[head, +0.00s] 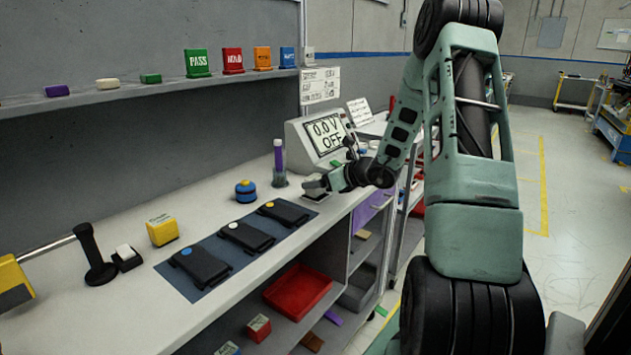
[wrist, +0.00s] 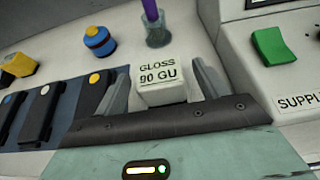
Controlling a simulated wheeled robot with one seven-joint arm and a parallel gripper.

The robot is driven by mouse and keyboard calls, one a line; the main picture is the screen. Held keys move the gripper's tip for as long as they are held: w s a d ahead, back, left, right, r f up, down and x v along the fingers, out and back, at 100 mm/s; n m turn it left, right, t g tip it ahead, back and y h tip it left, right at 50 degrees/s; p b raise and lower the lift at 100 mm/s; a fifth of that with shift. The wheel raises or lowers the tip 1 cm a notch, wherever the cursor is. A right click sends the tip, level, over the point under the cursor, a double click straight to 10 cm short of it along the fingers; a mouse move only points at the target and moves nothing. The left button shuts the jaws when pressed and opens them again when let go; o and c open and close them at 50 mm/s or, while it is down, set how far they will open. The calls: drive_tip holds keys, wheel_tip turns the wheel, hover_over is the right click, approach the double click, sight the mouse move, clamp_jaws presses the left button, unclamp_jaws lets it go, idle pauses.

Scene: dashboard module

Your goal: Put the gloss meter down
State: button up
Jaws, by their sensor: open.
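The gloss meter (wrist: 160,92) is a small white block with a label reading "GLOSS 90 GU". In the wrist view it sits between the two fingers of my gripper (wrist: 161,72), with a visible gap on each side. My gripper is open. In the head view my gripper (head: 316,184) is low over the bench top, between the dark modules and the display unit. The meter is small there and mostly hidden by the fingers. Its underside is hidden, so I cannot see its contact with the bench.
A display unit (head: 318,142) reading "0.0 V OFF" stands behind my gripper. A purple-topped tube in a clear holder (head: 279,165) and a blue knob-like item (head: 245,191) stand to the left. Dark modules lie on a blue mat (head: 199,292). A red tray (head: 298,291) is on the shelf below.

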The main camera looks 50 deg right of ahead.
drive_tip(key=v, duration=1)
drive_tip(key=shift+s, duration=0.15)
